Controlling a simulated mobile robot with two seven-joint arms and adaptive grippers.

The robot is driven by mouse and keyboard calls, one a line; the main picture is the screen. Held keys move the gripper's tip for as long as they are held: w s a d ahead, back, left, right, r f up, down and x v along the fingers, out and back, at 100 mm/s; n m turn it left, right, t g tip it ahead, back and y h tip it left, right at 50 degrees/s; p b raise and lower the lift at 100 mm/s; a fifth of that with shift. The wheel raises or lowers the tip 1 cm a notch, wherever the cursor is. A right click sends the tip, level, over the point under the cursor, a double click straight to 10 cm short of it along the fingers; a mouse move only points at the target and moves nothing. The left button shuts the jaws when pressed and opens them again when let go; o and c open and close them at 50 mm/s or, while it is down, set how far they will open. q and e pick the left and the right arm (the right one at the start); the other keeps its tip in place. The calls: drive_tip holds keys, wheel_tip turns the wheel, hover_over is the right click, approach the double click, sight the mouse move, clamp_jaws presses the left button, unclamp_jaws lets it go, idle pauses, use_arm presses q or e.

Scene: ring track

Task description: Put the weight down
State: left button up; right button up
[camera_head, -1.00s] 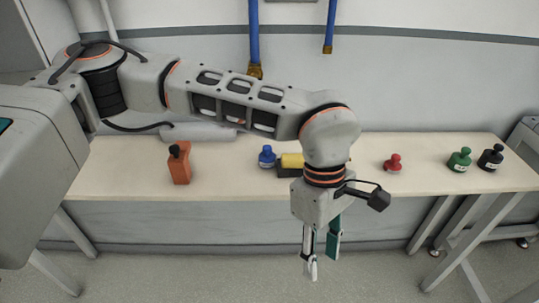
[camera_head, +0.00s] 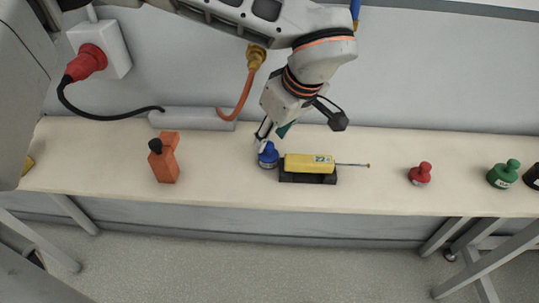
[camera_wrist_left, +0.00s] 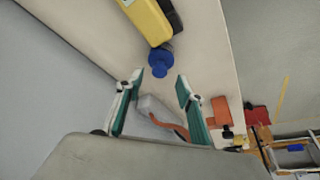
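A blue weight (camera_head: 268,157) with a knob stands on the pale bench (camera_head: 230,187), just left of a yellow device in a black holder. My left gripper (camera_head: 271,132) is at the blue weight, its fingers pointing down toward it. In the left wrist view the gripper (camera_wrist_left: 160,80) is open, with nothing between its fingers. The blue weight (camera_wrist_left: 160,65) shows there just beyond the fingertips. A red weight (camera_head: 420,175), a green weight (camera_head: 503,175) and a black weight (camera_head: 533,177) stand to the right on the bench. My right gripper is not in view.
The yellow device (camera_head: 309,163), marked 22, has a thin rod sticking out to the right. A grey conduit (camera_head: 190,119) and an orange cable (camera_head: 243,97) lie at the back. The bench between the rod and the red weight is clear.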

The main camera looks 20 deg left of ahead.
sight(268, 144)
use_arm(q)
drive_tip(key=b+x, duration=0.1)
drive_tip(key=x, duration=0.3)
drive_tip(key=shift+w+f, duration=0.1)
drive_tip(key=shift+f, duration=0.1)
drive_tip(key=shift+d+r, duration=0.1)
drive_tip(key=shift+r, duration=0.05)
clamp_jaws()
drive_tip(key=shift+r, duration=0.1)
